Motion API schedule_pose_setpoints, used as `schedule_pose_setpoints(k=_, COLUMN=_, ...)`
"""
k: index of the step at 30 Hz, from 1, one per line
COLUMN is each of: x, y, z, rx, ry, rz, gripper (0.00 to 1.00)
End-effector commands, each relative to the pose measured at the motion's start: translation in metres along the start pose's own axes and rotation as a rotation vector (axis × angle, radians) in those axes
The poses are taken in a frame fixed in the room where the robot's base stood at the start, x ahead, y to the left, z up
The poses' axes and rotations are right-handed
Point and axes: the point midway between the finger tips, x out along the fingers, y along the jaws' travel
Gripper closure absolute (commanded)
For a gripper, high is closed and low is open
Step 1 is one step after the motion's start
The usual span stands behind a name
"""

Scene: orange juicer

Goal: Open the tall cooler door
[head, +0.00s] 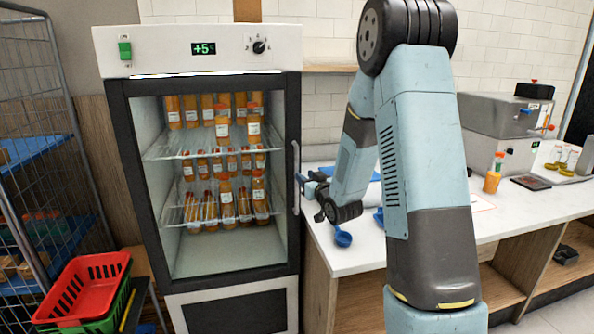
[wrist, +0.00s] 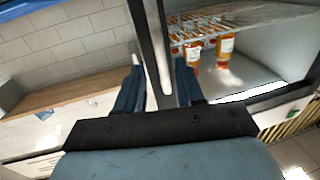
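The tall cooler (head: 197,50) stands at the left-centre in the head view. Its dark-framed glass door (head: 225,250) looks shut, with bottles of orange juice on the shelves behind it. A pale vertical handle (head: 296,178) runs along the door's right edge. My gripper (head: 303,182) is beside the handle, reaching in from the right. In the wrist view its blue fingers (wrist: 160,85) are spread wide apart, and the door's dark edge and pale handle (wrist: 163,70) show between them. I cannot tell whether either finger touches the handle.
A white counter (head: 335,262) is right of the cooler, with a blue scoop (head: 343,237) and a grey machine (head: 500,130). Red and green baskets (head: 88,285) and a wire cage trolley (head: 70,130) stand left of the cooler.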

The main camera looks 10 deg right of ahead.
Motion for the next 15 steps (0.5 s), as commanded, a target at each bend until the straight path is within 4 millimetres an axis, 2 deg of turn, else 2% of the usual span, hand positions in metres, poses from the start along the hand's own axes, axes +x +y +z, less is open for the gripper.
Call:
schedule_pose_setpoints(k=9, x=0.054, y=-0.001, z=0.0, rx=0.0, ry=0.0, rz=-0.001, gripper=0.63)
schedule_pose_setpoints(k=15, x=0.074, y=0.0, z=0.001, rx=0.0, ry=-0.001, rz=0.001, gripper=0.63)
